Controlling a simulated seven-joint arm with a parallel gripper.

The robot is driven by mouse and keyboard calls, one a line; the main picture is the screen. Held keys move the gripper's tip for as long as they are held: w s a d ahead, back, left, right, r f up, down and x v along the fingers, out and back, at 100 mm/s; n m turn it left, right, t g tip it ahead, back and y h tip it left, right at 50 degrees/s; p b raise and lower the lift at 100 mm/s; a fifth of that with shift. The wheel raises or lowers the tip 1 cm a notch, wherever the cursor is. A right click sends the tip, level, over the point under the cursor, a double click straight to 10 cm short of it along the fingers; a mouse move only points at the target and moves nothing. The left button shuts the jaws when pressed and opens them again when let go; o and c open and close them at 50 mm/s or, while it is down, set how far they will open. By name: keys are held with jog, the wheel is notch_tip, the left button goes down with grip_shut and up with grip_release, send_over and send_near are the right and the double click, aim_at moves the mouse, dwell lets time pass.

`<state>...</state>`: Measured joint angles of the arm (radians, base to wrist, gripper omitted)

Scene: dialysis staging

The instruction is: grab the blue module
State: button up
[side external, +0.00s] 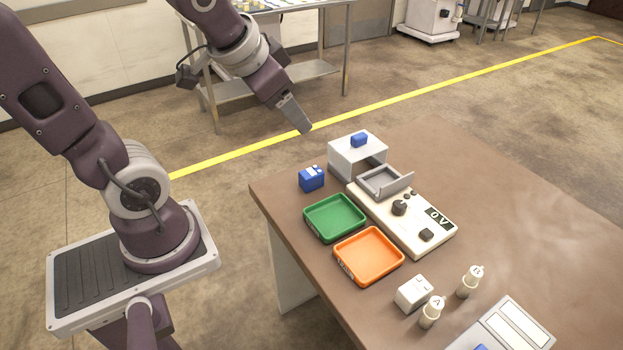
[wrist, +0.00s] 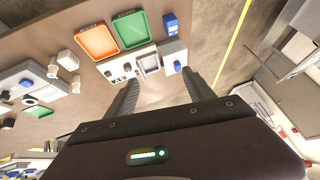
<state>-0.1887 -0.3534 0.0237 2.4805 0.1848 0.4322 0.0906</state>
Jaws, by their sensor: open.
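A blue module (side external: 311,179) with a pale top marking stands on the brown table near its back left edge, behind the green tray. It also shows near the top of the wrist view (wrist: 171,24). A smaller blue piece (side external: 359,140) sits on top of the white box (side external: 350,157); it also shows in the wrist view (wrist: 178,66). My gripper (side external: 303,127) hangs above and behind the table's back edge, apart from both. In the wrist view its two fingers (wrist: 161,80) are spread with nothing between them.
A green tray (side external: 335,217) and orange tray (side external: 369,256) lie in front of the module. Right of them is a white device (side external: 420,225) with a display. A white block (side external: 413,293) and bottles A (side external: 432,312) and B (side external: 469,281) stand nearer. The table's right side (side external: 530,225) is clear.

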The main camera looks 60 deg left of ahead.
jog(key=w+a+f+m, duration=0.1)
jog(key=w+a+f, duration=0.7)
jog(key=a, duration=0.1)
jog(key=m+t, duration=0.1)
send_over(309, 173)
jog(key=s, duration=0.2)
notch_tip(309, 173, down, 5)
jog(key=shift+m+t+h, duration=0.4)
jog(key=shift+t+h, duration=0.4)
jog(key=shift+t, duration=0.1)
jog(key=f, duration=0.5)
jog(key=a+f, duration=0.1)
jog(key=f, duration=0.2)
jog(key=shift+w+a+f, duration=0.1)
jog(key=shift+w+f, duration=0.05)
jog(key=shift+f, duration=0.05)
jog(key=s+f+t, duration=0.1)
jog(key=s+f+n+t, duration=0.1)
jog(key=f, duration=0.1)
jog(key=s+d+f+n+t+h, duration=0.1)
jog(key=shift+f, duration=0.4)
jog(key=shift+s+n+t, duration=0.45)
jog(key=shift+n+t, duration=0.05)
jog(key=shift+t, duration=0.1)
jog(key=x, duration=0.7)
grip_shut()
